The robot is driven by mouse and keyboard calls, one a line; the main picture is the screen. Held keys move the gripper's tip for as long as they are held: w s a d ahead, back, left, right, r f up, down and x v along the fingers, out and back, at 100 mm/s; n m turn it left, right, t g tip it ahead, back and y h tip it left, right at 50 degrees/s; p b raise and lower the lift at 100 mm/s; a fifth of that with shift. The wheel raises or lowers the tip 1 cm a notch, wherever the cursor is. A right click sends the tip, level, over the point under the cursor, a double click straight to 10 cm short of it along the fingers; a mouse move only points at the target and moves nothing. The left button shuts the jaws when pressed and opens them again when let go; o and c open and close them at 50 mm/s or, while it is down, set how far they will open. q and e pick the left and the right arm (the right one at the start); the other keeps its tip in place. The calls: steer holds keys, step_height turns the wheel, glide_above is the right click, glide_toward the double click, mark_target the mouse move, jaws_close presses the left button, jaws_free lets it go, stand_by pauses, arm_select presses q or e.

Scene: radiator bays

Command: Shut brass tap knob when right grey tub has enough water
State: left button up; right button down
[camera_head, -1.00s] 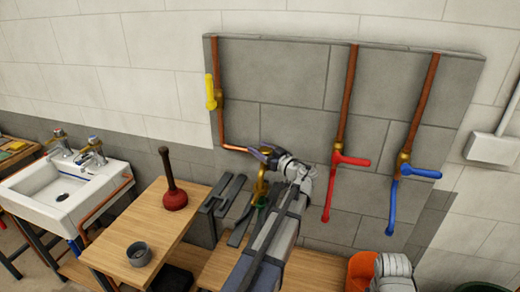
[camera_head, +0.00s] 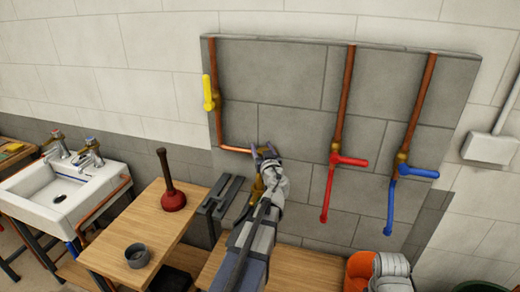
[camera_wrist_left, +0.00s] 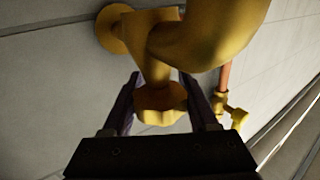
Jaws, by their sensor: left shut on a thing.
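The brass tap (camera_head: 257,186) is at the lower end of the left copper pipe, mostly hidden by my left arm in the head view. In the left wrist view its brass knob (camera_wrist_left: 160,103) sits between the two dark fingers of my left gripper (camera_wrist_left: 162,108), which is shut on it. The curved brass body (camera_wrist_left: 205,35) fills the top of that view. The left gripper (camera_head: 265,152) also shows at the tap in the head view. I cannot make out the right grey tub or its water level.
A yellow lever (camera_head: 208,93), a red lever (camera_head: 345,160) and a blue lever (camera_head: 415,172) are on the wall pipes. A plunger (camera_head: 172,195) and a grey cup (camera_head: 137,255) stand on the wooden table (camera_head: 130,225). An orange bucket (camera_head: 357,272) stands lower right.

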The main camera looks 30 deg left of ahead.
arm_select(q)
steer(key=shift+w+d+m+t+h, duration=0.1)
steer(key=shift+d+m+t+h, duration=0.05)
steer(key=shift+m+t+h, duration=0.85)
steer(key=o, duration=1.4)
steer(key=shift+c, duration=0.2)
steer(key=v, duration=0.7)
steer(key=shift+s+d, duration=0.25)
steer(key=shift+s, duration=0.1)
